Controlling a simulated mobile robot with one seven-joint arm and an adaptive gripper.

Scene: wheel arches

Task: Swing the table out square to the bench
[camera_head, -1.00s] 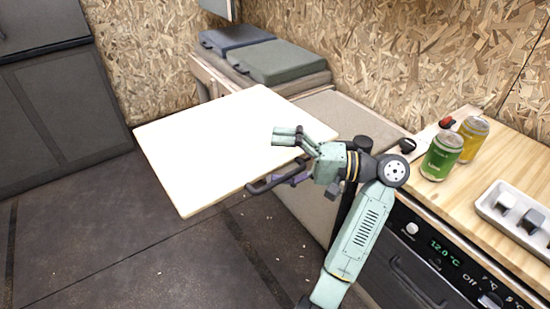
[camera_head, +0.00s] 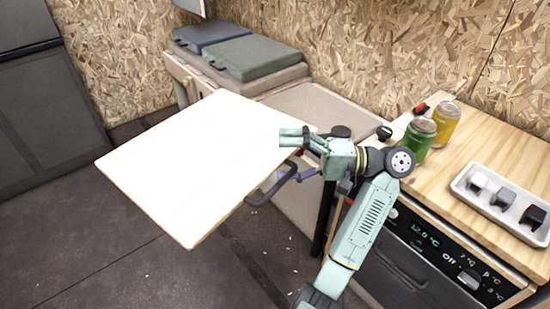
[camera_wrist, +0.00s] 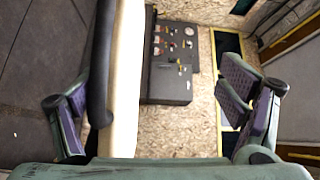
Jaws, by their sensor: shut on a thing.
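The table (camera_head: 185,165) is a pale flat top in the middle of the head view, its near corner pointing toward me over the dark floor. A dark looped handle (camera_head: 258,198) sits at its right edge; the dark bar also shows in the wrist view (camera_wrist: 101,75), beside the pale table edge (camera_wrist: 126,80). The bench (camera_head: 318,108) has a beige top behind the table.
Two cases (camera_head: 248,58) lie at the back by the chipboard wall. A wooden counter (camera_head: 470,165) on the right holds a green can (camera_head: 418,140), a yellow can (camera_head: 446,125) and a white tray (camera_head: 467,188). Dark cabinets (camera_head: 35,110) stand left.

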